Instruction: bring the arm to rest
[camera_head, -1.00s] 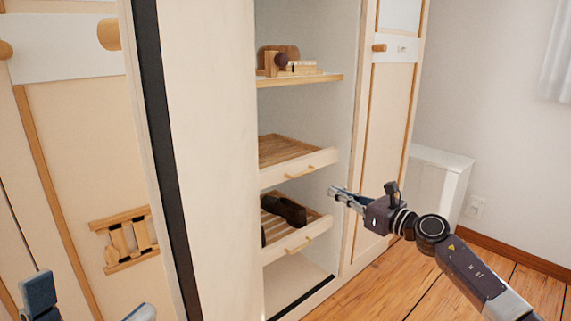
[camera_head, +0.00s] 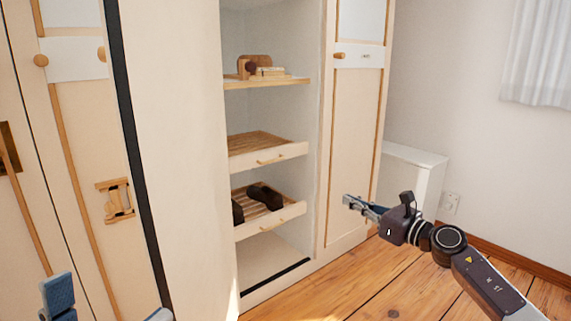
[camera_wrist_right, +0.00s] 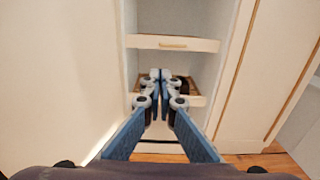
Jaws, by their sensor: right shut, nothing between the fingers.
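My right gripper (camera_head: 358,205) is held out in front of the open wardrobe, at the right of the head view. It is shut and empty. In the right wrist view its fingers (camera_wrist_right: 160,75) meet in front of the lower drawer. My left gripper (camera_head: 58,295) shows only in part at the lower left edge of the head view, and its fingertips cannot be made out well. The right arm reaches in from the lower right, clear of the wardrobe.
The wardrobe's upper shelf (camera_head: 240,84) bears wooden items. Below are a slatted drawer (camera_head: 290,152) and a lower drawer (camera_head: 290,214) holding dark shoes (camera_head: 265,196). A white cabinet (camera_head: 415,155) stands at the right. The wooden floor (camera_head: 350,285) in front is clear.

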